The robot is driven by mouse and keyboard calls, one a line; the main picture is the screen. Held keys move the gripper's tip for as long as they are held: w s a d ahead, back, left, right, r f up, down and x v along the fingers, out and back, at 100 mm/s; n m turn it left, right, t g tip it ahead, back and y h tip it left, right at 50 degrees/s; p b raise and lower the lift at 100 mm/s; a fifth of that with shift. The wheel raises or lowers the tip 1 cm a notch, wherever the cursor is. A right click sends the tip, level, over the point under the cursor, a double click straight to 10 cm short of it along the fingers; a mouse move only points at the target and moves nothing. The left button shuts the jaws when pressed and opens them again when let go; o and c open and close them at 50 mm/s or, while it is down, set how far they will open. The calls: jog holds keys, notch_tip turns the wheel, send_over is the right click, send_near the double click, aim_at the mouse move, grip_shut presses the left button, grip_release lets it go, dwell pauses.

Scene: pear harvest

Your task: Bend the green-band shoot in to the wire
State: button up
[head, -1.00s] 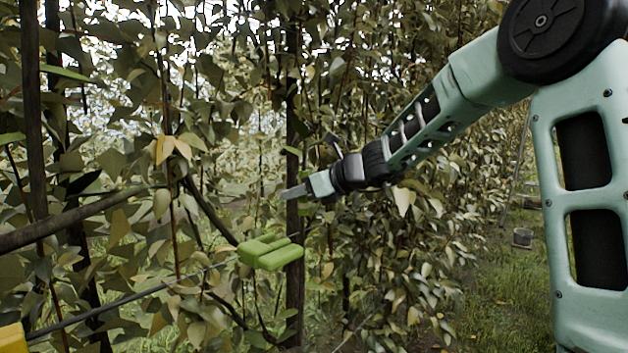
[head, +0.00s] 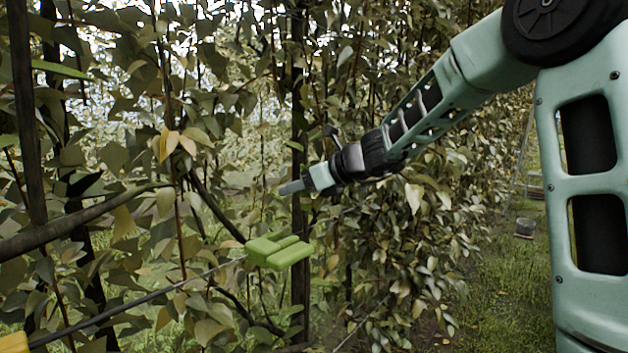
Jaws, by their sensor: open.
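My gripper (head: 292,187) reaches in from the right, its fingers pointing left at the foliage. It is seen nearly edge-on; it is open, with nothing visible between its fingers. A bright green block-shaped clip (head: 278,250) sits below it, at the right end of the visible wire (head: 150,297). The gripper appears apart from the clip. A dark curved shoot (head: 215,208) runs down toward the clip, left of the gripper. I see no clear green band on a shoot, so I cannot tell which shoot is the banded one.
A thick branch (head: 80,222) crosses at left. Dark upright posts stand at left (head: 22,110) and behind the gripper (head: 299,110). A yellow object (head: 14,343) shows at the lower left. Dense leaves fill the row; a grass lane (head: 490,290) with a small bucket (head: 525,228) is at right.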

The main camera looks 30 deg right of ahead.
jog(key=b+v, duration=0.5)
jog(key=v, duration=1.2)
jog(key=shift+r, duration=0.1)
